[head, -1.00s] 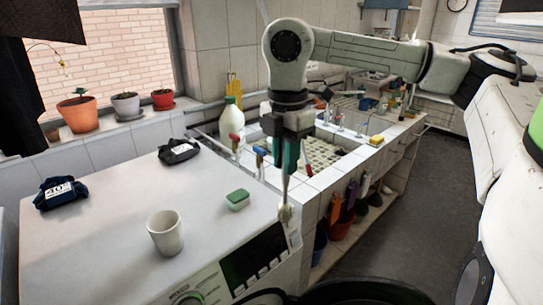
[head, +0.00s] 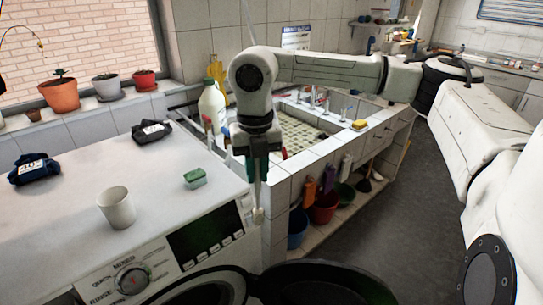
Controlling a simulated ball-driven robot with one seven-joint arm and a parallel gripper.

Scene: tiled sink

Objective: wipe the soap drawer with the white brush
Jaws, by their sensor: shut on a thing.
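My gripper (head: 257,172) points down with its teal fingers shut on the white brush (head: 258,215). The brush hangs head down, with its round head below the fingers, beside the right end of the washing machine's front panel. I cannot tell whether the head touches the machine. The white washing machine (head: 65,215) shows its dial, buttons and dark display on the front. I cannot clearly make out the soap drawer on this front.
A white cup (head: 117,207), a green sponge (head: 195,178) and two dark packs (head: 35,170) (head: 152,131) sit on the machine top. The tiled sink (head: 340,135) stands behind my gripper, with buckets (head: 325,207) beneath. A dark round door (head: 320,284) juts out below. Floor at right is clear.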

